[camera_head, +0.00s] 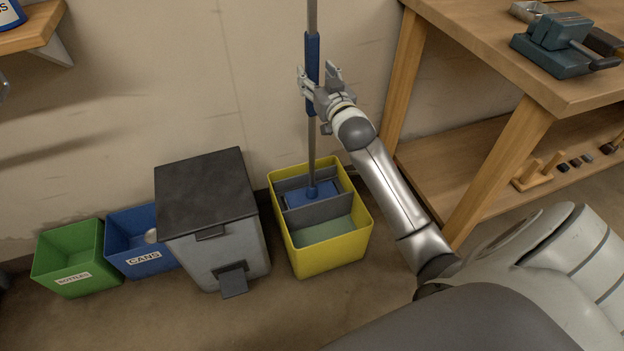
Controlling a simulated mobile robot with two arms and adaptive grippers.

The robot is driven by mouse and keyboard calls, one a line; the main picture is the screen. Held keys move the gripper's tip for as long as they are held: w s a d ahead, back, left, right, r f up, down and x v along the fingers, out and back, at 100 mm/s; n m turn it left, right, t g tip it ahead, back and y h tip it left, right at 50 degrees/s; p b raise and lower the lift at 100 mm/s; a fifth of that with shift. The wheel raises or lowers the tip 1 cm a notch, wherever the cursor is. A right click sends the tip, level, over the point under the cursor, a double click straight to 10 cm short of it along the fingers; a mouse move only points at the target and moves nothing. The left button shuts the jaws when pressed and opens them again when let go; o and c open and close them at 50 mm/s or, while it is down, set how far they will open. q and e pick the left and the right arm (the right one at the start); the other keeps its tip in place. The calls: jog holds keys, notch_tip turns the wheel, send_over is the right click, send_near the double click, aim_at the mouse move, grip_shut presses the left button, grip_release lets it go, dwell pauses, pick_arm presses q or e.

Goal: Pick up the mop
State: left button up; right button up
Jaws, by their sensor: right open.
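The mop (312,145) stands upright with its blue head (312,195) in the rear part of a yellow bucket (329,258). Its grey pole has a blue grip sleeve (312,55) and runs up out of the top of the view. My right gripper (318,78) is at the lower part of the blue sleeve. Its fingers are open and lie around or just in front of the pole; I cannot tell whether they touch it. The gripper covers part of the sleeve. My left gripper is not in view.
A grey pedal bin (207,200) with a dark lid, a blue cans box (140,240) and a green bottles box (70,260) stand left of the bucket. A wooden workbench (520,60) with a vise (555,45) is close on the right. The wall is behind.

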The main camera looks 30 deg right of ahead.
aim_at(314, 71)
jog(key=shift+w+d, duration=0.2)
jog(key=shift+w, duration=0.2)
jog(key=shift+d+b+x, duration=0.2)
jog(key=shift+b+x, duration=0.35)
jog(key=shift+x, duration=0.65)
jog(key=shift+w+f, duration=0.2)
jog(key=shift+w, duration=0.2)
jog(key=shift+w+d, duration=0.15)
jog(key=shift+w, duration=0.25)
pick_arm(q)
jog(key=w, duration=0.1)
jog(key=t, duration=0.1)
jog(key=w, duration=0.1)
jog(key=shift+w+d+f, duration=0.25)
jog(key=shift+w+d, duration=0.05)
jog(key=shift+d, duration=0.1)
pick_arm(e)
jog(key=shift+c, duration=0.3)
grip_shut()
jog(key=shift+r, duration=0.25)
